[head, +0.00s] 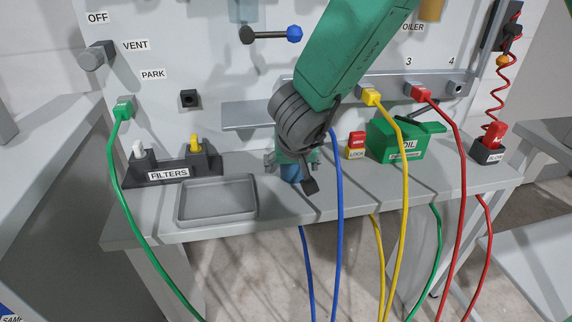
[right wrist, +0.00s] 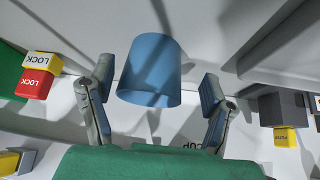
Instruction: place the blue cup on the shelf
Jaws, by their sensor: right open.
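The blue cup (head: 291,173) stands on the grey bench, mostly hidden behind my right gripper in the head view. In the right wrist view the blue cup (right wrist: 148,72) shows between the two fingers, a little beyond their tips. My right gripper (head: 290,168) comes down over the cup and is open, with a visible gap between cup and right-hand finger in the wrist view. The shelf (head: 250,115) is a narrow grey ledge on the back panel, left of my right arm and partly hidden by it. My left gripper is not in view.
A grey tray (head: 216,200) lies left of the cup, with the filters holder (head: 170,170) behind it. Blue, yellow, green and red cables hang across the bench front.

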